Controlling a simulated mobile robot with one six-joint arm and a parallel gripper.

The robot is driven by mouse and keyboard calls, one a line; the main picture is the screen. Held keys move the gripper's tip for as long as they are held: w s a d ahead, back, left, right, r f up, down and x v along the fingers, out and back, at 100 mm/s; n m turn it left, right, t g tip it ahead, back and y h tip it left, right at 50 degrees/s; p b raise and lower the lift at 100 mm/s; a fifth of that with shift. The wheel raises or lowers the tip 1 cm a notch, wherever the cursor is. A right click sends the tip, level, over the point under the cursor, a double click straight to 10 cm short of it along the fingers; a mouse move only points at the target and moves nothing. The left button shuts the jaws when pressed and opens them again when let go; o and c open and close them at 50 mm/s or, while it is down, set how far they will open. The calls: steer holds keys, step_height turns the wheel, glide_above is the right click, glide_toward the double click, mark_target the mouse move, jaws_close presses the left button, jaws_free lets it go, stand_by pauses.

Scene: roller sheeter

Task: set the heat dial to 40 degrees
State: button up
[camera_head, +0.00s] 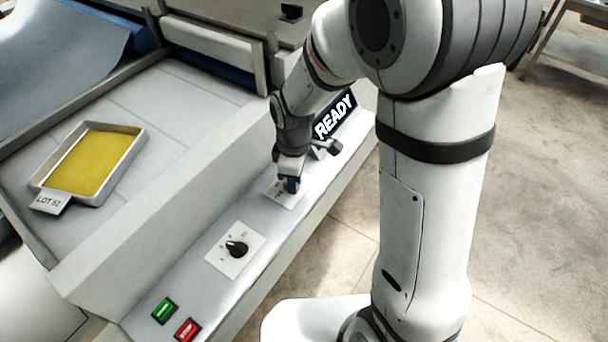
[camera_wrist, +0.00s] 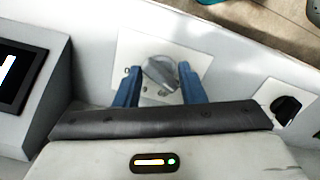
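My gripper (camera_head: 291,186) points down at a dial on the machine's sloping front panel. In the wrist view, the dial's grey knob (camera_wrist: 160,75) sits on a white plate (camera_wrist: 127,52) between my two blue fingers. The fingers are on either side of the knob, very close to it; I cannot tell whether they press on it. The knob's bar lies at a slant. The plate's marks are too small and too covered to read. In the head view my gripper hides most of this dial.
A second dial with a black knob (camera_head: 237,247) is nearer on the panel, also in the wrist view (camera_wrist: 286,108). Green (camera_head: 164,310) and red STOP (camera_head: 187,329) buttons sit below it. A READY display (camera_head: 334,117) stands beyond my gripper. A tray (camera_head: 137,140) rests left.

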steer(key=shift+d, duration=0.1)
stand_by(0.3)
step_height(320, 180, up, 8)
steer(key=shift+f, duration=0.1)
stand_by(0.5)
